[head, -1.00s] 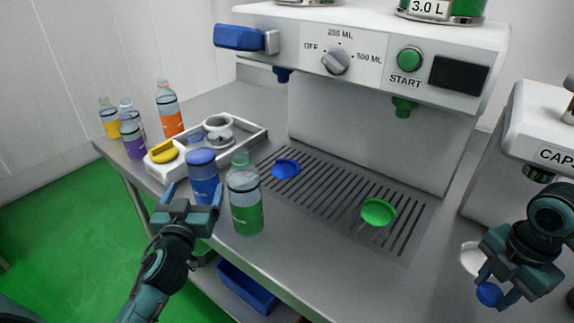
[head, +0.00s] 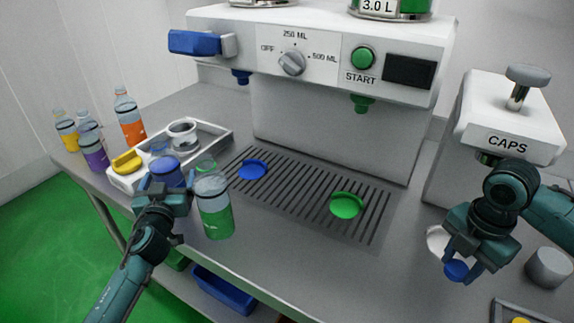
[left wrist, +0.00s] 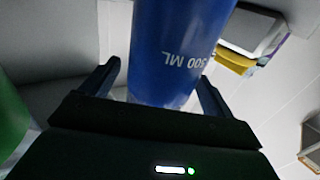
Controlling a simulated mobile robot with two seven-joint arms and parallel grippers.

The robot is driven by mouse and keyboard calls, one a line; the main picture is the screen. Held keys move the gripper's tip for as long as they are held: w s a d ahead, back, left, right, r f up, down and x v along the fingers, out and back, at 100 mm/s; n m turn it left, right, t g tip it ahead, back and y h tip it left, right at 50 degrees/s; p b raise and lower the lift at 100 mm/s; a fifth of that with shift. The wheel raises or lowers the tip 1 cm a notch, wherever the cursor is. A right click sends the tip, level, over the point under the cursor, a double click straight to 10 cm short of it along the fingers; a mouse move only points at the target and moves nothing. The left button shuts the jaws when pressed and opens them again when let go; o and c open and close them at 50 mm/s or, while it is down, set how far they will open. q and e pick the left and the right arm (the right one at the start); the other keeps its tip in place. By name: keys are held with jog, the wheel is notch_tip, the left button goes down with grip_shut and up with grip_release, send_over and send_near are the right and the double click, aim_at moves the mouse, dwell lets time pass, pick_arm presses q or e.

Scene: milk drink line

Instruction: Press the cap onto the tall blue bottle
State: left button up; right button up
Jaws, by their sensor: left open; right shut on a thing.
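The tall blue bottle (head: 166,170) stands upright at the front left of the counter, and its lower part is hidden by my left gripper in the head view. My left gripper (head: 163,188) is open, with its fingers on either side of the bottle. In the left wrist view, the blue bottle (left wrist: 175,45) with "500 ML" on it fills the space ahead, between the open fingers (left wrist: 155,85). My right gripper (head: 462,264) is shut on a small blue cap (head: 456,271), held at the right, in front of the CAPS machine and away from the bottle.
A green bottle (head: 214,210) stands close to the right of the blue one. A white tray (head: 220,142) with a yellow piece and a cup lies behind. The CAPS machine (head: 500,140) and a grey cylinder (head: 549,267) are at the right. The front middle counter is clear.

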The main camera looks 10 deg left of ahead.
aim_at(156, 147)
pick_arm(q)
jog(key=shift+w+a, duration=0.1)
jog(key=shift+w, duration=0.2)
jog(key=c, duration=1.3)
jog(key=shift+r, duration=0.15)
jog(key=shift+c, duration=0.9)
